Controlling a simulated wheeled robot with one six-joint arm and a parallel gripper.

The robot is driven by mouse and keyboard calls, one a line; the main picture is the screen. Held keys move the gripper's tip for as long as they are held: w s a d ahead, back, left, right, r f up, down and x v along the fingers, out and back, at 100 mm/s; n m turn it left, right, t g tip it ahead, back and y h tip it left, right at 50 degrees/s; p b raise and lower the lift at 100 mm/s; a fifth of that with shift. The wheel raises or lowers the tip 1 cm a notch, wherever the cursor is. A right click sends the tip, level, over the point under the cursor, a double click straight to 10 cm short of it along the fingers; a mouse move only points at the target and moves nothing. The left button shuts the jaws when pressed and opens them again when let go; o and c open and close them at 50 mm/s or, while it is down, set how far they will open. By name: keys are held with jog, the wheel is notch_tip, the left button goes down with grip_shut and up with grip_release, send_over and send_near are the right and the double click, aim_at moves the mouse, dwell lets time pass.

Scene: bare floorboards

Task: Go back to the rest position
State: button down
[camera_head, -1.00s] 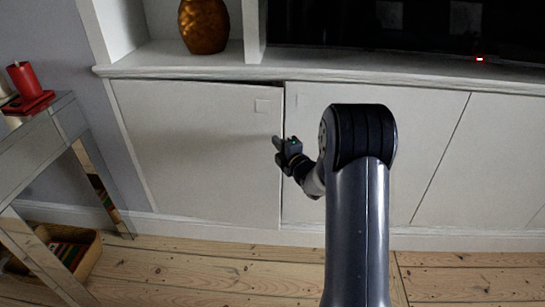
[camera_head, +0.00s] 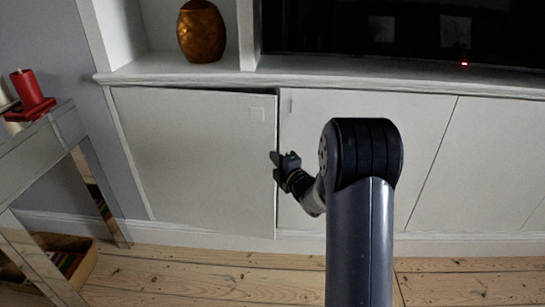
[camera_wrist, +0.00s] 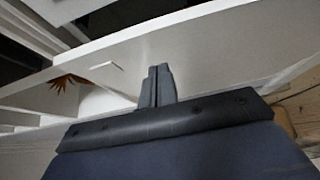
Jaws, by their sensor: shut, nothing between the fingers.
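My gripper (camera_head: 279,160) is in front of the white cabinet, close to the free edge of the left cabinet door (camera_head: 195,160). In the wrist view my gripper (camera_wrist: 158,82) has its two fingers together with nothing between them. The left door stands slightly ajar, with a dark gap along its top and right edge. Whether the fingers touch the door edge I cannot tell. My dark arm hides part of the door to the right (camera_head: 425,130).
A copper vase (camera_head: 201,32) stands on the shelf above. A dark screen (camera_head: 400,30) is at the upper right. A side table (camera_head: 50,140) with a red candle (camera_head: 27,88) and a basket (camera_head: 82,268) below stand at left. Floorboards (camera_head: 200,280) in front are clear.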

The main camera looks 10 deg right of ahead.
jog(key=v, duration=0.7)
jog(key=shift+s+d+p, duration=0.15)
jog(key=shift+d+p, duration=0.3)
jog(key=shift+r, duration=0.1)
